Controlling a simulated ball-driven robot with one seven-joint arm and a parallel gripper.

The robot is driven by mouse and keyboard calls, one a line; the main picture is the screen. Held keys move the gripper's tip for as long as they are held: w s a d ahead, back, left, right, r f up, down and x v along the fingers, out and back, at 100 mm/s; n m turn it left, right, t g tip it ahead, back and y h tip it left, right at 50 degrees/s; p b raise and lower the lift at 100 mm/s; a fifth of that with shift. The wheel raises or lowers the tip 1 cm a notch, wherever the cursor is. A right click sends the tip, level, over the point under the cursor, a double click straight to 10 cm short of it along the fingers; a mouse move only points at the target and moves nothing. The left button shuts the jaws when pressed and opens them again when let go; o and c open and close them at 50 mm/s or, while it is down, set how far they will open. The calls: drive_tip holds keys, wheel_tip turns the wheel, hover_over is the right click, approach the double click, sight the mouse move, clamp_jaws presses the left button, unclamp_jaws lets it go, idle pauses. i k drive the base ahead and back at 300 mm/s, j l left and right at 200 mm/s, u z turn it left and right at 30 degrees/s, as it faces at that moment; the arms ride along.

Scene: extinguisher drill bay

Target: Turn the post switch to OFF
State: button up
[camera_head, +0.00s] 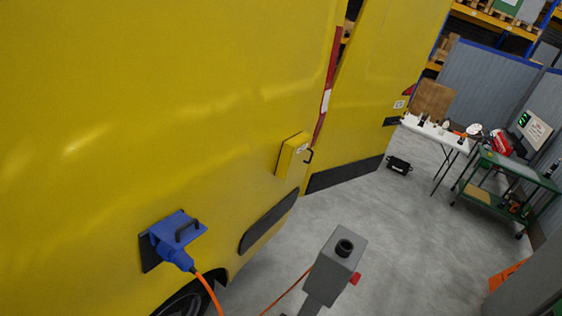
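A grey post (323,281) with a box-shaped head stands at the lower middle of the view, in front of the yellow van. A round black part (344,247) sits on the head's upper face. A small red part (355,279) sticks out at the right side of the head; I cannot tell which of these is the switch. No ON or OFF marking is readable, so its setting cannot be told. My gripper is not in view.
The yellow van (150,90) fills the left. A blue plug (176,238) with an orange cable (207,291) is on its side. A yellow box (291,154) with a hook is mounted farther along. Grey floor (400,240) is clear right of the post, before a white table (436,133) and green cart (490,197).

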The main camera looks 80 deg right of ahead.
sight(356, 276)
drive_tip(key=k+l+z, duration=0.1)
drive_tip(key=z, duration=0.35)
drive_tip(key=k+l+z, duration=0.1)
drive_tip(key=z, duration=0.3)
drive_tip(key=k+l+z, duration=0.15)
drive_tip(key=z, duration=1.65)
